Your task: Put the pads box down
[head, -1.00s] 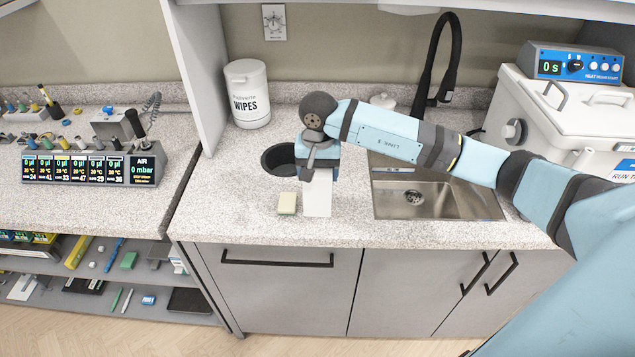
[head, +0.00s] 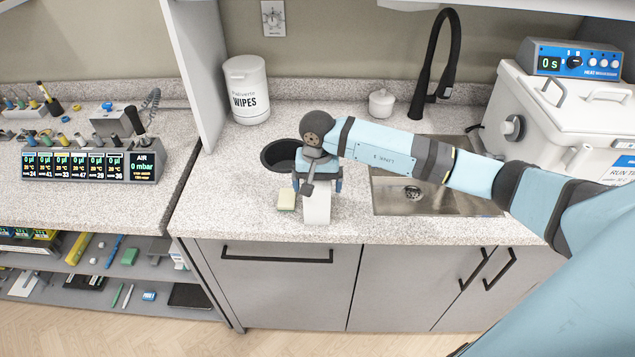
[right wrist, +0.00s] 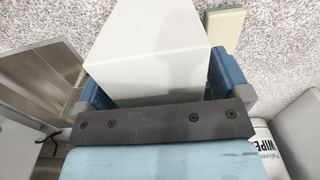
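The pads box (head: 317,207), a plain white box, is at the front of the speckled counter between the sink and a small green and cream block. My right gripper (head: 317,185) is over it, pointing down, with a blue finger on each side. In the right wrist view the white box (right wrist: 150,55) sits between the two blue fingers (right wrist: 165,92), which look shut on its sides. The box's lower end is close to the counter top; I cannot tell whether it touches. My left gripper is not in view.
The green and cream block (head: 286,199) lies just left of the box. A black round bin opening (head: 281,154) is behind it. The sink (head: 435,198) is to the right, and a wipes tub (head: 246,90) stands at the back. The counter's front edge is close.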

